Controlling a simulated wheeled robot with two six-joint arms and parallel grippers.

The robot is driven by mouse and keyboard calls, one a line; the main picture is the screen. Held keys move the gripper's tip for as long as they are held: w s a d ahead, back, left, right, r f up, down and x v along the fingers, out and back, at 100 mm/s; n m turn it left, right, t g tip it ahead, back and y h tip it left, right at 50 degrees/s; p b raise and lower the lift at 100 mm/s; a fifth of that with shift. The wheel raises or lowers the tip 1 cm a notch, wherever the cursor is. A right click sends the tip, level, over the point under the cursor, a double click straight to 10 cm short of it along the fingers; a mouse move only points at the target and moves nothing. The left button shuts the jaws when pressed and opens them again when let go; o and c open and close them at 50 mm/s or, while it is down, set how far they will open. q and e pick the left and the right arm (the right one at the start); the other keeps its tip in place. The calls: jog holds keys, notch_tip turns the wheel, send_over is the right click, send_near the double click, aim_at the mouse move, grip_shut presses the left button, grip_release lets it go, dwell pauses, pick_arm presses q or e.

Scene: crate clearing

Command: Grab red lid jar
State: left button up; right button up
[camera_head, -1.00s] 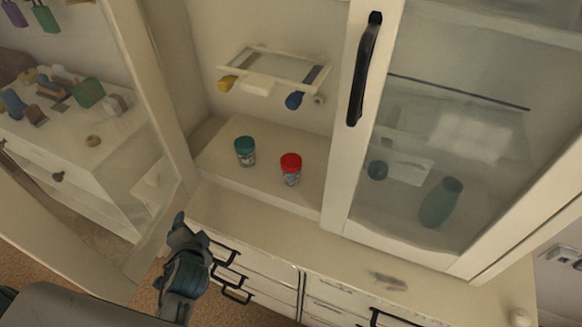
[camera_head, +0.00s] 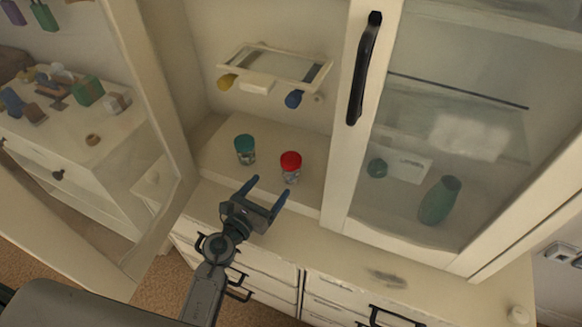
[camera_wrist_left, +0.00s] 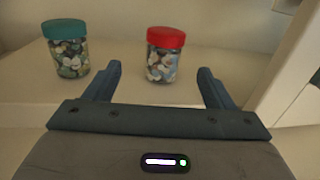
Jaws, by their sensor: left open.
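The red lid jar (camera_head: 290,168) is a clear jar with a red lid, upright on the cabinet's lower shelf (camera_head: 225,178). It also shows in the left wrist view (camera_wrist_left: 163,57), ahead of my fingers and between their lines, with small pale and blue pieces inside. A teal lid jar (camera_head: 245,150) stands to its left and also shows in the left wrist view (camera_wrist_left: 67,50). My left gripper (camera_head: 268,184) is open and empty, just in front of the shelf and short of the red lid jar. My right gripper does not show.
A glass door with a black handle (camera_head: 364,68) is on the right, with a green vase (camera_head: 440,200) behind the glass. A small rack (camera_head: 275,66) hangs above the jars. Drawers with black handles (camera_head: 238,292) are below. An open door frame (camera_head: 150,95) stands at left.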

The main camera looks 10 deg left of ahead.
aim_at(285, 172)
pick_arm(q)
jog(key=shift+m, duration=0.3)
jog(key=x, duration=0.2)
jog(key=p+x, duration=0.1)
jog(key=x, duration=0.2)
jog(key=shift+s+d+f, duration=0.1)
jog(key=shift+d+f, duration=0.05)
jog(key=shift+d, duration=0.1)
jog(key=shift+w+d, duration=0.2)
jog(key=shift+w, duration=0.35)
jog(key=x, duration=0.2)
jog(key=p+x, duration=0.1)
jog(key=x, duration=0.2)
jog(key=shift+f, duration=0.25)
jog(key=shift+s, duration=0.15)
jog(key=shift+c, duration=0.9)
jog(key=c, duration=1)
jog(key=shift+r, duration=0.1)
